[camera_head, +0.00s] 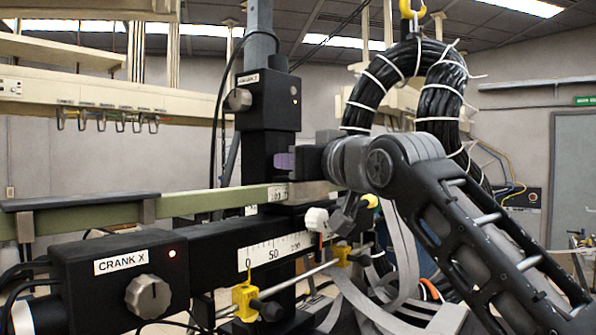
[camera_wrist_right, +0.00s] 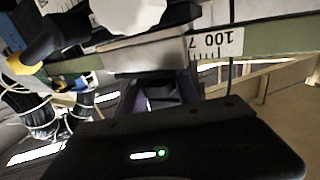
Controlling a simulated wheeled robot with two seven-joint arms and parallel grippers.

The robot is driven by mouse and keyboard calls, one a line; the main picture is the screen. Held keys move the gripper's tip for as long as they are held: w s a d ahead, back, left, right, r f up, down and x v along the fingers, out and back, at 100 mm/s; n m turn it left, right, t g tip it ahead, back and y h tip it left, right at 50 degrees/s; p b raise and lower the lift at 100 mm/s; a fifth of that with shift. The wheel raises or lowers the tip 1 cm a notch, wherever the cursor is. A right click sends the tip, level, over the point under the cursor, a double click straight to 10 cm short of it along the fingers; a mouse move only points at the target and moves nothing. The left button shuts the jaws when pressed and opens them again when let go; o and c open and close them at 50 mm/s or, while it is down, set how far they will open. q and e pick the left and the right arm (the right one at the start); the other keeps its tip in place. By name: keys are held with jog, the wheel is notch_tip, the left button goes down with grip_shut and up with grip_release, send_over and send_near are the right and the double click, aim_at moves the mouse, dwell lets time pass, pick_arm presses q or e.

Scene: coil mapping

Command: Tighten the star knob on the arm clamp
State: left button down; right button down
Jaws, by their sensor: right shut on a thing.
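My right gripper (camera_head: 286,162) reaches in from the right to the side of the black column block (camera_head: 262,160), just above the green beam (camera_head: 240,197). Its purplish fingers (camera_wrist_right: 160,92) show in the right wrist view, closed around a dark piece. This piece looks like the star knob of the arm clamp; its shape is mostly hidden by the fingers. A silver clamp block (camera_wrist_right: 146,53) on the beam is close by, with a white knob (camera_head: 316,220) below it. The white knob (camera_wrist_right: 128,12) is outside the fingers. My left gripper is not in view.
A black CRANK X box (camera_head: 120,278) with a grey knob and a ruled rail (camera_head: 275,252) lies in front. Yellow clamps (camera_head: 245,300) sit on a thin rod. A thick black cable loop (camera_head: 440,95) and grey ribbon cables (camera_head: 405,262) hang close around my right arm.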

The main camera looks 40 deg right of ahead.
jog(key=shift+h, duration=0.3)
jog(key=c, duration=0.9)
grip_release()
jog(key=shift+a+r+y, duration=0.1)
jog(key=shift+y, duration=0.4)
